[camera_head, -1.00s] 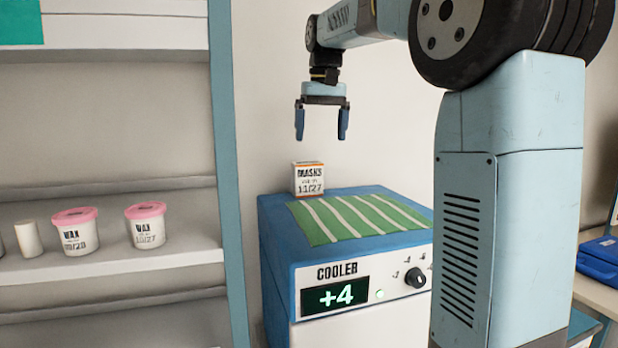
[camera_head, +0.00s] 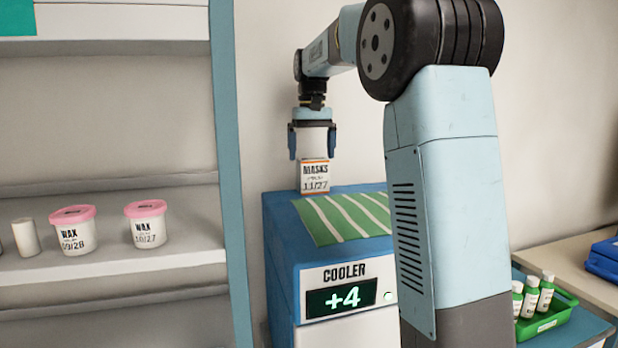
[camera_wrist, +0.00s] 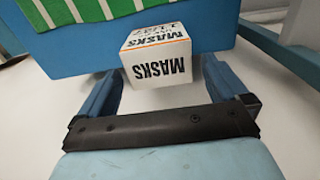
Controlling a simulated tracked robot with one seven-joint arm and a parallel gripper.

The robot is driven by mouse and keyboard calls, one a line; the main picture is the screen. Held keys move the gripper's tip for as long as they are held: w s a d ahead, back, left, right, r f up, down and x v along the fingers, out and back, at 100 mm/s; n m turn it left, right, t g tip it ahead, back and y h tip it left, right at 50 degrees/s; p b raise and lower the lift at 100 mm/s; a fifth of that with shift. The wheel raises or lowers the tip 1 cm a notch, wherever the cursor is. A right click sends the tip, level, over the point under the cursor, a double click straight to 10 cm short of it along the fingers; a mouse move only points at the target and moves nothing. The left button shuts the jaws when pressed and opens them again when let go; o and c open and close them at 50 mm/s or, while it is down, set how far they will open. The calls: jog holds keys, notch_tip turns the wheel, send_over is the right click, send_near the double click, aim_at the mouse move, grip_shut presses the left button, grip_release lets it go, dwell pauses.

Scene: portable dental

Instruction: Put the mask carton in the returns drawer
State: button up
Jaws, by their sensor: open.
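The mask carton (camera_head: 315,176) is a small white box with an orange stripe, marked MASKS and 11/27. It stands upright on the blue top of the cooler, at its back left corner beside the green striped cloth. My gripper (camera_head: 312,157) points down just above the carton, its fingers apart and the carton's top between or just below the tips. In the wrist view the carton (camera_wrist: 157,58) sits beyond and between the open fingers (camera_wrist: 155,82), and I see no contact. The returns drawer is not visible in these frames.
The cooler (camera_head: 300,246) shows +4. A green striped cloth (camera_head: 345,215) covers part of its top. A shelf (camera_head: 110,265) at left holds wax tubs (camera_head: 147,224). At right stand a green tray of bottles (camera_head: 545,318) and a blue case (camera_head: 604,258). My arm hides part of the cooler.

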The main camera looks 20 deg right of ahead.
aim_at(313, 170)
jog(key=shift+d+f, duration=0.1)
jog(key=shift+f, duration=2.85)
jog(key=shift+c, duration=0.5)
jog(key=shift+r, duration=0.1)
jog(key=c, duration=0.8)
